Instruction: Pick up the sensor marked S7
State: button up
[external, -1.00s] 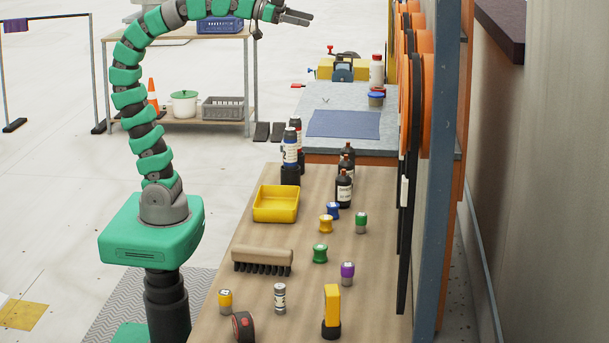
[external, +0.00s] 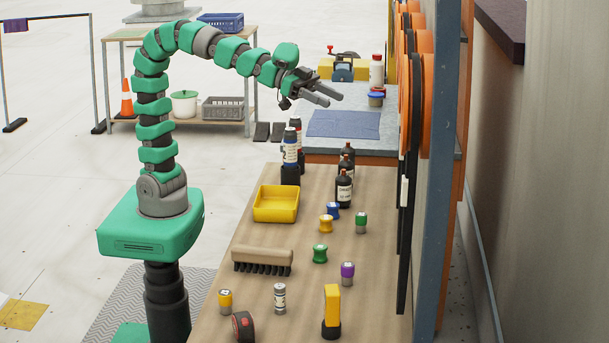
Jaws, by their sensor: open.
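Several small capped cylinders that look like sensors stand on the wooden bench: an orange one (external: 225,300), a grey one with a white label (external: 280,298), a purple-topped one (external: 347,273), a green one (external: 320,254), a green-topped one (external: 361,222), a yellow one (external: 326,224) and a blue one (external: 333,211). Their marks are too small to read, so I cannot tell which is S7. My gripper (external: 335,100) is open and empty.
The bench (external: 240,258) also holds a yellow tray (external: 276,217), a brush (external: 263,257), dark bottles (external: 344,188), a spray can (external: 290,150), a tape measure (external: 243,326) and a yellow tool (external: 332,306). A panel with orange reels (external: 428,95) bounds the right side.

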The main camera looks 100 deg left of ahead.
jog(key=s+d+f+m+g+h, duration=0.1)
jog(key=s+d+f+m+h, duration=0.1)
jog(key=d+f, duration=0.65)
jog(key=m+g+h+p, duration=0.4)
jog(key=m+g, duration=0.2)
send_near(223, 290)
jog(key=x, duration=0.4)
jog(key=shift+w+f, duration=0.15)
jog(key=shift+w, duration=0.25)
jog(key=shift+s+x, duration=0.15)
jog(key=shift+x, duration=1.2)
jog(key=shift+s+x, duration=0.1)
jog(key=shift+x, duration=1.2)
jog(key=shift+d, duration=0.15)
jog(key=shift+n, duration=0.3)
jog(key=c, duration=1.1)
